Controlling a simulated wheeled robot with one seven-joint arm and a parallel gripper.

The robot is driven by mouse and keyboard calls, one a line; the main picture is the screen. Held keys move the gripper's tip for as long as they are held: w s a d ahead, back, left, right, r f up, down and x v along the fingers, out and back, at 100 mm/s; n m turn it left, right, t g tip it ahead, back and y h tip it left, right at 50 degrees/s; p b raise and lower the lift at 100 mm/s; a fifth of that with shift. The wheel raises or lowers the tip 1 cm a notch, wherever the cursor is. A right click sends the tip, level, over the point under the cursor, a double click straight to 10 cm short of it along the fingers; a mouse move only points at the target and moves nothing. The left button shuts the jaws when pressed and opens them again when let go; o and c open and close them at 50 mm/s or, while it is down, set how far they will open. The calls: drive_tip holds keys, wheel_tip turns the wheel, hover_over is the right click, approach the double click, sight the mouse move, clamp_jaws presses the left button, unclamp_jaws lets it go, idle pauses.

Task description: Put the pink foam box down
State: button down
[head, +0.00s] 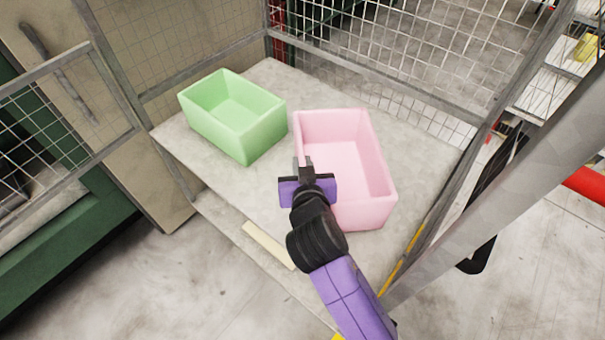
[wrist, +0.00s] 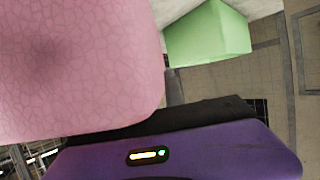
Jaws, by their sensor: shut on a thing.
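The pink foam box (head: 372,212) is an open-topped box, upright at the right part of the grey table (head: 270,80). My gripper (head: 305,165) is shut on its left wall near the rim. I cannot tell whether the box's underside touches the table or is slightly above it. In the wrist view the pink foam box (wrist: 75,70) fills the upper left, close to my gripper. The fingertips are mostly hidden there.
A green foam box (head: 240,130) stands on the table to the left of the pink one, with a gap between. It also shows in the wrist view (wrist: 210,35). A wire mesh fence (head: 420,50) runs behind the table. A grey metal post (head: 500,180) rises at the right.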

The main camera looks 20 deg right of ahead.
drive_tip(key=shift+f, duration=2.15)
drive_tip(key=c, duration=1.4)
unclamp_jaws()
drive_tip(key=shift+r, duration=0.2)
drive_tip(key=b+v, duration=0.1)
drive_tip(key=v, duration=1.1)
